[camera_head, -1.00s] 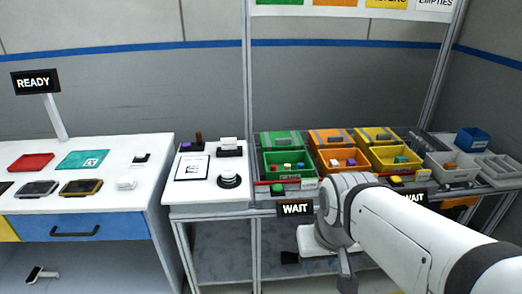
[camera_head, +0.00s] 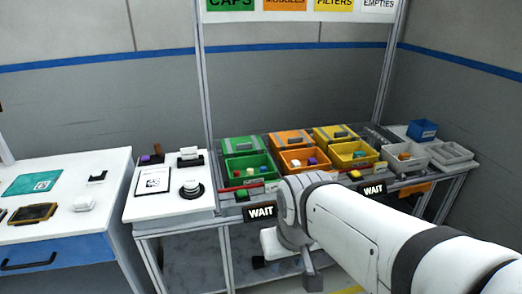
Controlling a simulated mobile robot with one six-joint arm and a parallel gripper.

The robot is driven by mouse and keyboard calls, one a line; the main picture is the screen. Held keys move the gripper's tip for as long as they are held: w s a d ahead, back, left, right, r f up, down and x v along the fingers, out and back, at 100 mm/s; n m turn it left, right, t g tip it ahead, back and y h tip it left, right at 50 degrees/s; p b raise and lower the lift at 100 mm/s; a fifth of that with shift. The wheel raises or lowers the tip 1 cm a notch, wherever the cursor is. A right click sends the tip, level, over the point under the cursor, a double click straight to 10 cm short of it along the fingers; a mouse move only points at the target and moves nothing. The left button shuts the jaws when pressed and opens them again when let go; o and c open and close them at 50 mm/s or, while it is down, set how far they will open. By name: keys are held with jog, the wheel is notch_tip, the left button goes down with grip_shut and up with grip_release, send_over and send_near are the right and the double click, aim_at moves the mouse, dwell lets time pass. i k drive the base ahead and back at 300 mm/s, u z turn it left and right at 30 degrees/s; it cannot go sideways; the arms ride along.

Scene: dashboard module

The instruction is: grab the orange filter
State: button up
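A small orange block (camera_head: 405,156) lies in the grey bin (camera_head: 391,164) to the right of the yellow bin; I cannot tell whether it is a filter. The yellow bin (camera_head: 352,163), under the FILTERS sign (camera_head: 334,3), holds small pieces, one of them teal (camera_head: 359,155). No orange piece is clear in it at this size. My gripper (camera_head: 262,260) is low in front of the bench, below and left of these bins and apart from them. My wrist partly hides it, and its fingers are too small to read.
A green bin (camera_head: 247,172) and an orange bin (camera_head: 304,164) stand left of the yellow one, with coloured pieces inside. WAIT signs (camera_head: 261,213) hang along the front edge. A blue bin (camera_head: 422,130) stands at the back right. A white table (camera_head: 60,215) is at the left.

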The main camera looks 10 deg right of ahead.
aim_at(406, 156)
jog(key=z, duration=1.3)
jog(key=k, duration=0.3)
jog(key=z, duration=1.1)
jog(key=i, duration=1.95)
jog(key=u, duration=0.4)
jog(key=i, duration=1.25)
jog(key=u, duration=1.15)
jog(key=i, duration=0.45)
jog(key=u, duration=0.3)
